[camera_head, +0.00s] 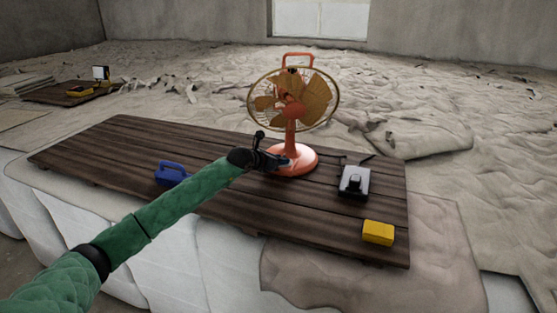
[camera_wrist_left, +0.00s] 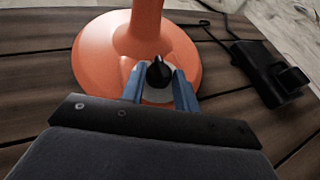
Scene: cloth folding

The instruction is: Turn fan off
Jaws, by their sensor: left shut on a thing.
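An orange fan (camera_head: 291,108) stands upright on a dark wooden board (camera_head: 110,150) in the head view. Its round base (camera_wrist_left: 95,55) and lower stem fill the top of the left wrist view. A black pointed knob (camera_wrist_left: 159,72) sits on a pale plate at the near side of the base. My left gripper (camera_head: 278,163) reaches the base from the left. In the left wrist view its blue fingers (camera_wrist_left: 160,88) stand on both sides of the knob and are shut on it. My right gripper is not in view.
A black and grey device (camera_head: 355,181) with a cable lies right of the fan; it also shows in the left wrist view (camera_wrist_left: 272,75). A yellow block (camera_head: 378,233) lies near the board's right front corner. A blue object (camera_head: 171,174) lies left of my arm.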

